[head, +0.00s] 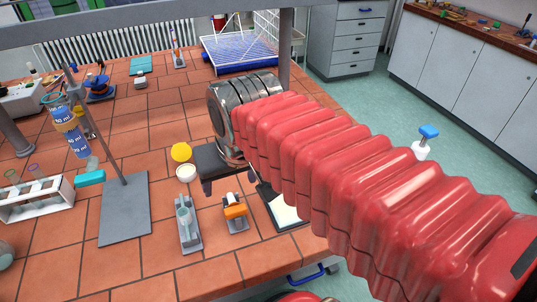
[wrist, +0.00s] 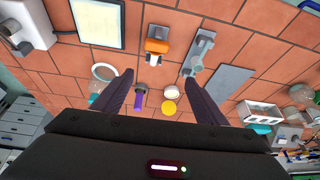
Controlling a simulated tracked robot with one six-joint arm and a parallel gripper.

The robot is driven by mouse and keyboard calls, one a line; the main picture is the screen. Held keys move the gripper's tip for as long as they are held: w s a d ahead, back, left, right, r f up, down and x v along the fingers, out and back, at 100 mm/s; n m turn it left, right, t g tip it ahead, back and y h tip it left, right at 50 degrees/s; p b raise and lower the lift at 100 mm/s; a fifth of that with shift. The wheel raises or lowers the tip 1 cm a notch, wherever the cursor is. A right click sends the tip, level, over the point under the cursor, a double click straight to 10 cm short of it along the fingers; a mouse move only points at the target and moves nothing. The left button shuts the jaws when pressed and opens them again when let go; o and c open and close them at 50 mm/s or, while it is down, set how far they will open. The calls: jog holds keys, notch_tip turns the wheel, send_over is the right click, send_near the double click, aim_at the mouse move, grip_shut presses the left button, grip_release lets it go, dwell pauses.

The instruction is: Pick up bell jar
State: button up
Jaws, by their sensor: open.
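I cannot name a bell jar for certain. In the wrist view, a clear round glass thing with a pale rim (wrist: 104,72) stands beside the tip of my left finger, outside the jaws. It may be the bell jar; in the head view I do not make it out. Another rounded glass thing (wrist: 300,93) is at the far right of the wrist view and at the left edge of the head view (head: 5,256). My gripper (wrist: 159,77) is open and empty, its fingers spread above the tiled bench. In the head view my gripper (head: 238,190) is partly hidden by my red arm.
A white dish (head: 186,172) and a yellow disc (head: 181,152) lie near the gripper. An orange-topped device (head: 235,211), a grey device (head: 187,226) and a retort stand base (head: 125,215) occupy the front bench. A tube rack (head: 35,200) is left. Tiles at centre back are fairly clear.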

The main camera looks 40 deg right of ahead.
jog(key=o, duration=0.4)
jog(key=w+d+r+m, duration=0.1)
jog(key=w+d, duration=0.2)
jog(key=w+d+r+m+g, duration=0.1)
jog(key=w+d+m, duration=0.1)
jog(key=w, duration=0.1)
jog(key=w+d+m, duration=0.1)
jog(key=w+d, duration=0.1)
jog(key=d, duration=0.1)
jog(key=shift+w+d+r+m+g+h, duration=0.35)
jog(key=shift+w+r+m+g+h, duration=0.05)
jog(key=shift+c, duration=0.2)
jog(key=w+d+m, duration=0.1)
jog(key=w+d, duration=0.1)
jog(key=d, duration=0.2)
jog(key=w+d+f+m+g, duration=0.1)
jog(key=w+d+m, duration=0.1)
jog(key=d, duration=0.2)
jog(key=w+d+m+g, duration=0.1)
jog(key=w+d+m, duration=0.1)
jog(key=d, duration=0.1)
jog(key=shift+w+d+f, duration=0.25)
jog(key=shift+w+d, duration=0.15)
jog(key=f, duration=0.5)
jog(key=d+f, duration=0.1)
jog(key=f, duration=0.2)
jog(key=shift+w+f, duration=0.2)
jog(key=shift+w, duration=0.1)
jog(key=shift+f, duration=0.1)
